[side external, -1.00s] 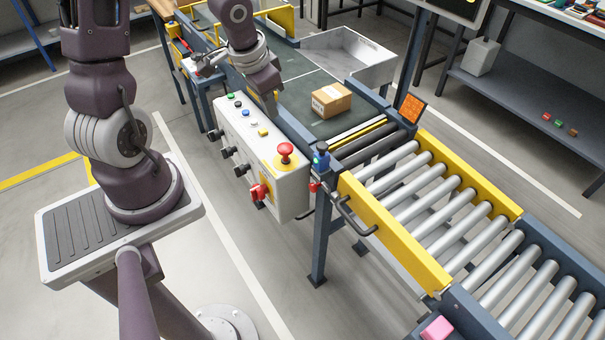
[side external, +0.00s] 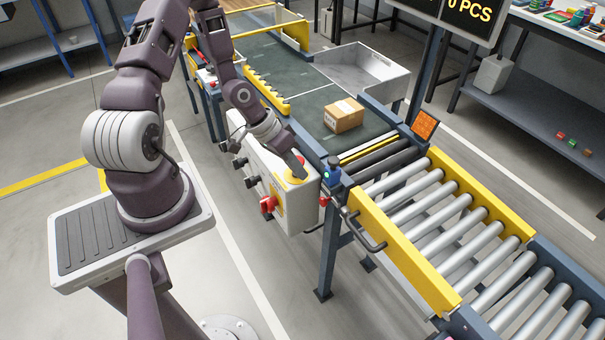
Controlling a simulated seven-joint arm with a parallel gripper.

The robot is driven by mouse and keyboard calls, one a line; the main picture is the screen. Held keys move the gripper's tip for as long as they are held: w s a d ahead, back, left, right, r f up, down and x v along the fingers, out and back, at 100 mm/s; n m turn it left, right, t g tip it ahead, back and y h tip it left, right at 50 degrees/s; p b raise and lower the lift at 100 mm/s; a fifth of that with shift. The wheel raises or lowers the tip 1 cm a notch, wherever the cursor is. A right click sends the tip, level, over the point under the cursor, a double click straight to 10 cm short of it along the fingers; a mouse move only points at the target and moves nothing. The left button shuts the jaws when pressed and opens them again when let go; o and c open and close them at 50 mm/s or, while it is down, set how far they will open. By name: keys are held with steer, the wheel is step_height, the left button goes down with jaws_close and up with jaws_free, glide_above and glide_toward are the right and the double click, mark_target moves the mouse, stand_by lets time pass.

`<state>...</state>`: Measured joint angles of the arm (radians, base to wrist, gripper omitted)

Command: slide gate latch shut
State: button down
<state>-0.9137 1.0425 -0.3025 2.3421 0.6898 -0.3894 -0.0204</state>
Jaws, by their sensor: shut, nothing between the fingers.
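The gate is the roller section with yellow side rails (side external: 405,248) and a black handle (side external: 362,232), lying level in line with the conveyor. At its near left corner, beside the end of the control box, stands a blue fitting (side external: 333,172) with a small green light. A small red part (side external: 324,200) sits just below it. Which of these is the latch, and its position, are too small to tell. My gripper (side external: 299,160) is shut and empty, pointing down over the front end of the control box, left of the blue fitting and apart from it.
The white control box (side external: 292,215) carries a red stop button (side external: 297,174), partly hidden by my gripper, and a red switch (side external: 268,204). A carton (side external: 343,115) rests on the belt. An orange panel (side external: 425,125) stands at the far rail. Open floor lies in front.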

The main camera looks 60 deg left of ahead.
steer(key=x, duration=0.7)
steer(key=shift+w+d+f, duration=0.1)
steer(key=shift+d+f, duration=0.05)
steer(key=shift+f, duration=0.15)
steer(key=d, duration=0.3)
steer(key=shift+d, duration=0.2)
steer(key=v, duration=1)
